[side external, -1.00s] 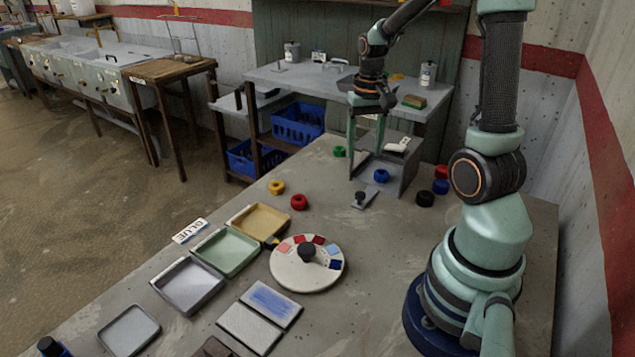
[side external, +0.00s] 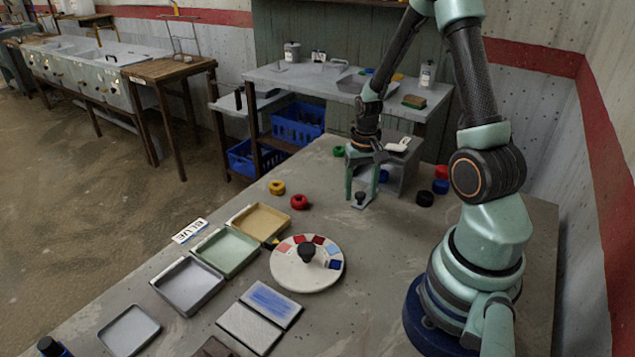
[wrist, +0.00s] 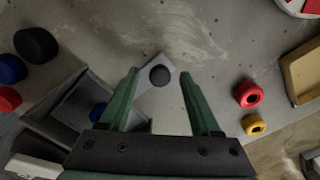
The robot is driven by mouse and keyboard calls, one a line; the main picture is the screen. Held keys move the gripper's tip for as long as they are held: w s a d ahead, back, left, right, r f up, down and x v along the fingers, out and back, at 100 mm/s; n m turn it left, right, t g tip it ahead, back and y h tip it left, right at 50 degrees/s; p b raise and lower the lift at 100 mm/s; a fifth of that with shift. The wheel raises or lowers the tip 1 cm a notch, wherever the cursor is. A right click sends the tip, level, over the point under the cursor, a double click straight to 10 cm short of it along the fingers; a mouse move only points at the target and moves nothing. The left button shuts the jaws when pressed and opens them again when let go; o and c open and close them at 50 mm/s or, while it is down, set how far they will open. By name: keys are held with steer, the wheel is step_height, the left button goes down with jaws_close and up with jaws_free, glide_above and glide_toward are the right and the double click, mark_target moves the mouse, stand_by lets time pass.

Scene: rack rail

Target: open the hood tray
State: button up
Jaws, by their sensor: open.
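The hood is a grey open-fronted box (side external: 405,172) near the far end of the table. Its tray (side external: 366,204) is a flat grey plate sticking out of the front, with a dark round knob (side external: 360,195). In the wrist view the knob (wrist: 159,76) lies between my fingertips, with a gap on each side, above the pale tray plate (wrist: 168,112). My gripper (side external: 361,189) is open, pointing down over the tray with one finger on each side of the knob. A blue ring (side external: 384,176) shows inside the hood, partly hidden by my finger.
Green (side external: 339,151), yellow (side external: 277,187) and red (side external: 299,202) rings lie left of the hood. Black (side external: 425,199) and blue (side external: 440,186) ones lie to its right. A colour dial (side external: 295,275) and shallow trays stand nearer. The table before the hood tray is clear.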

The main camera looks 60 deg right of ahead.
jaws_close()
steer(key=shift+a, duration=0.1)
stand_by(1.4)
